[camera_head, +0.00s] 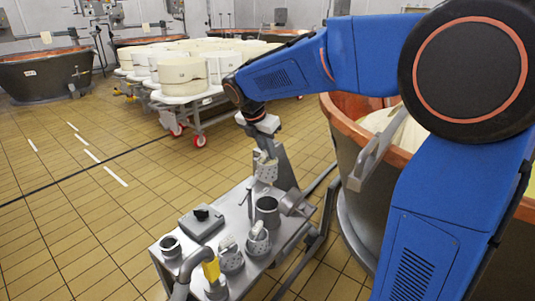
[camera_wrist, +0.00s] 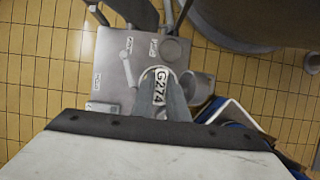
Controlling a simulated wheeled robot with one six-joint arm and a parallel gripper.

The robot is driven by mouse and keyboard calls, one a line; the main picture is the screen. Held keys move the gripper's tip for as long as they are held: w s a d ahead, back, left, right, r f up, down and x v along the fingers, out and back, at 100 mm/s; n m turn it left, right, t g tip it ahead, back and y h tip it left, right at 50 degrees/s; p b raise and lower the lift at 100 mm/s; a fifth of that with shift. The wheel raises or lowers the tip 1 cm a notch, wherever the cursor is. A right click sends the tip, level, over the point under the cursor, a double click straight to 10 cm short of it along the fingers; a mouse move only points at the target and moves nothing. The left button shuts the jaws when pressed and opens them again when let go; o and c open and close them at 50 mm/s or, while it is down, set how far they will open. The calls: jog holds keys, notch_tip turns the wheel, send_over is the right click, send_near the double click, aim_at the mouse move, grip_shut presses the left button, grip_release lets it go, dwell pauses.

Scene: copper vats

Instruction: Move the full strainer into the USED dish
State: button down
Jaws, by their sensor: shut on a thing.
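My gripper (camera_head: 264,154) is shut on a pale perforated strainer (camera_head: 267,173), held upright above the back of a grey metal bench (camera_head: 236,278). In the wrist view, a white tag reading G274 (camera_wrist: 160,86) shows between the fingers; the strainer's body below is mostly hidden. Its contents cannot be seen. Several similar perforated strainers with handles stand at the bench front, one of them the right strainer (camera_head: 257,241). An open metal cup (camera_head: 268,211) stands below the held strainer, apart from it. I cannot tell which vessel is the USED dish; the bench labels are too small to read.
A grey box (camera_head: 201,224) and a small round cup (camera_head: 170,246) are on the bench's left. A copper vat (camera_head: 345,125) stands close on the right. Tiled floor left of the bench is clear.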

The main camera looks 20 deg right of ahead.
jog(key=shift+r, duration=4.1)
jog(key=shift+f, duration=0.1)
